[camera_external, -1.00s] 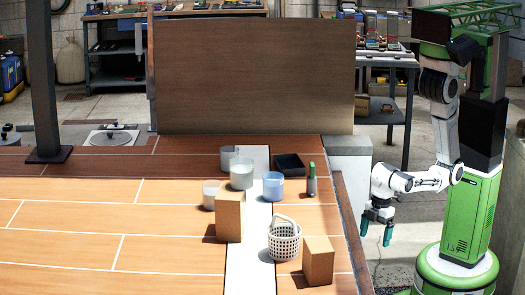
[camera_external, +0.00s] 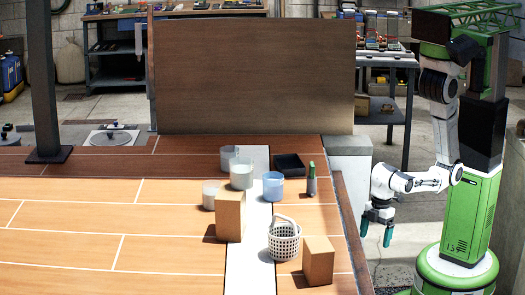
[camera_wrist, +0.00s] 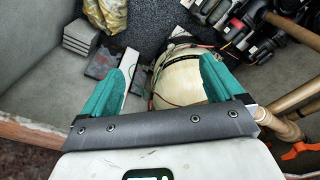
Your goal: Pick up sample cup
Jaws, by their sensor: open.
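Several cups stand on the wooden deck in the external view, and I cannot tell which is the sample cup. A blue translucent cup (camera_external: 273,187) stands on the white strip. A pale greenish cup (camera_external: 241,174) stands left of it, a grey cup (camera_external: 229,157) behind that, and a whitish cup (camera_external: 210,195) at the left, partly hidden by a box. My gripper (camera_external: 376,232) hangs off the deck's right edge, pointing down, open and empty, well apart from the cups. Its teal fingers (camera_wrist: 158,85) are spread in the wrist view, with no cup between them.
Two cardboard boxes (camera_external: 230,216) (camera_external: 318,261) and a white basket (camera_external: 284,242) stand in front of the cups. A black tray (camera_external: 289,164) and a dark green-topped bottle (camera_external: 311,180) are right of them. The deck's left side is clear. The wrist view shows floor clutter, including a cream rounded object (camera_wrist: 182,82).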

